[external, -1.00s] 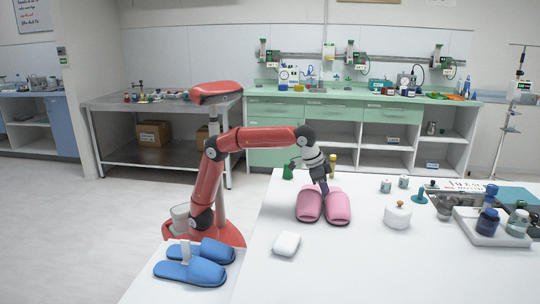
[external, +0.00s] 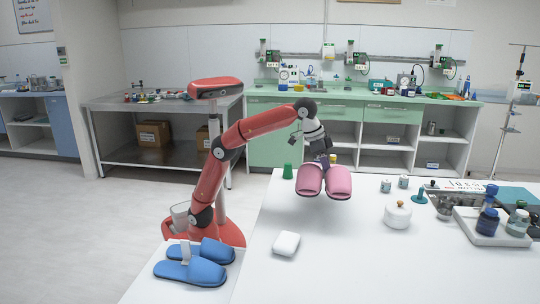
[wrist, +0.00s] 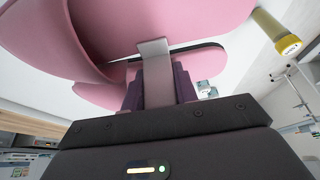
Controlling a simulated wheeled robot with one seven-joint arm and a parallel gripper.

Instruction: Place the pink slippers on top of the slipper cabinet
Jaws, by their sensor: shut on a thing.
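The pink slippers (external: 324,182) are in the air, a little above the white table (external: 340,260), side by side with toes toward the camera. My gripper (external: 322,162) is shut on them from above and behind. In the wrist view, the gripper's fingers (wrist: 158,85) meet at the pink slippers (wrist: 140,30), which fill the upper part. A pair of blue slippers (external: 196,265) rests on a white surface (external: 222,290) at the lower left. It may be the slipper cabinet's top; I cannot tell, as no cabinet front shows.
A white box-like block (external: 286,244) and a lidded white pot (external: 397,216) stand on the table. A green cup (external: 287,171) is behind the slippers. A tray (external: 490,232) with bottles is at the right. The table's left front is mostly clear.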

